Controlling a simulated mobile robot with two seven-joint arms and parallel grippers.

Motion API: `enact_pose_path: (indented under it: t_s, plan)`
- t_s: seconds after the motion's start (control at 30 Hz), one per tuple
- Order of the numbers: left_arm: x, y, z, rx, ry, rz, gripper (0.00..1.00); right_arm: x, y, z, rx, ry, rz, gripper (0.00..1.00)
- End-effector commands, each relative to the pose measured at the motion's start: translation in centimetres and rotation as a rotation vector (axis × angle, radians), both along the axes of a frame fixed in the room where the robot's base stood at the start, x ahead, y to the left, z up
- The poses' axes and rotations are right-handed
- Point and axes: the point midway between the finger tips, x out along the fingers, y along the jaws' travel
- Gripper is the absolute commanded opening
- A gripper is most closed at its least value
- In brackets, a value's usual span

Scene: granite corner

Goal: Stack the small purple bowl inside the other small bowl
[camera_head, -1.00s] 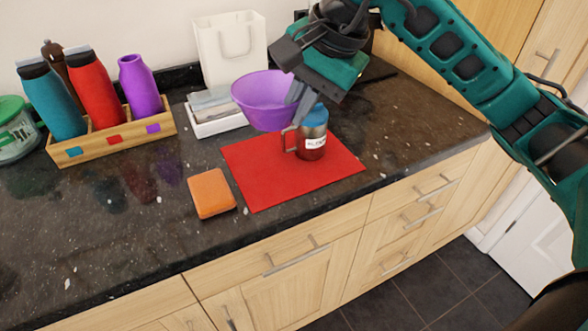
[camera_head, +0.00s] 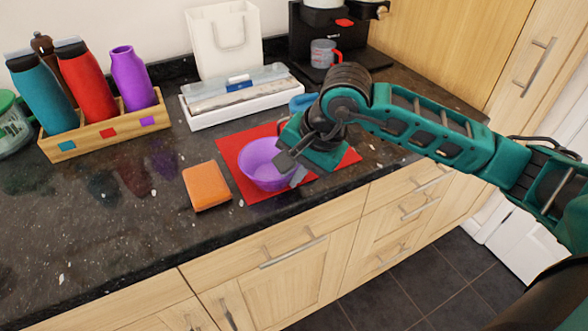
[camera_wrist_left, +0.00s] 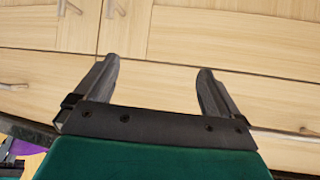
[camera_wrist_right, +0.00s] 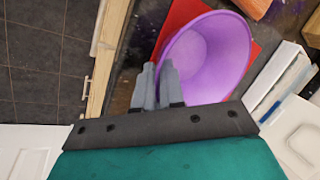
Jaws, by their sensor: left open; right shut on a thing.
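The small purple bowl (camera_head: 263,165) is over the front of the red mat (camera_head: 228,150), roughly upright. My right gripper (camera_head: 298,176) is shut on its right rim. In the right wrist view, the fingers (camera_wrist_right: 158,78) pinch the edge of the purple bowl (camera_wrist_right: 208,55). I cannot tell whether the bowl touches the mat.
An orange sponge-like block (camera_head: 206,186) lies left of the mat. A blue-topped mug (camera_head: 301,103) is mostly hidden behind my right gripper. A bottle rack (camera_head: 95,137), white tray (camera_head: 245,112), white bag (camera_head: 222,45) and coffee machine (camera_head: 300,35) stand behind. The front-left counter is clear.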

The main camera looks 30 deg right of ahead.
Motion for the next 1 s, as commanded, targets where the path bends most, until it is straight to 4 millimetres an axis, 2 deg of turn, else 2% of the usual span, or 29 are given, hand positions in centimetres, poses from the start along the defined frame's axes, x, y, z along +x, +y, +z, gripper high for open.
enact_pose_path:
  t_s: [0.27,0.3,0.57,0.87,1.0]
  plan:
    - [0.0,0.0,-0.5,0.000,-0.001,0.000,0.97,0.1,0.0,-0.2,0.001,-0.003,0.000,0.00]
    - [0.0,0.0,-0.4,0.000,-0.001,0.000,0.97,0.0,0.0,-0.2,0.000,-0.001,0.000,0.11]
    - [-0.2,0.0,-0.4,-0.001,0.004,0.000,0.97,0.0,0.0,-0.1,0.000,-0.001,0.000,0.34]
    - [-0.4,0.0,-0.1,0.000,0.008,0.000,0.97,0.0,0.0,0.2,0.001,-0.001,-0.001,0.34]
    - [-0.4,0.0,-0.2,-0.001,0.007,0.000,0.97,-0.4,-0.5,1.8,-0.002,-0.006,-0.001,0.34]
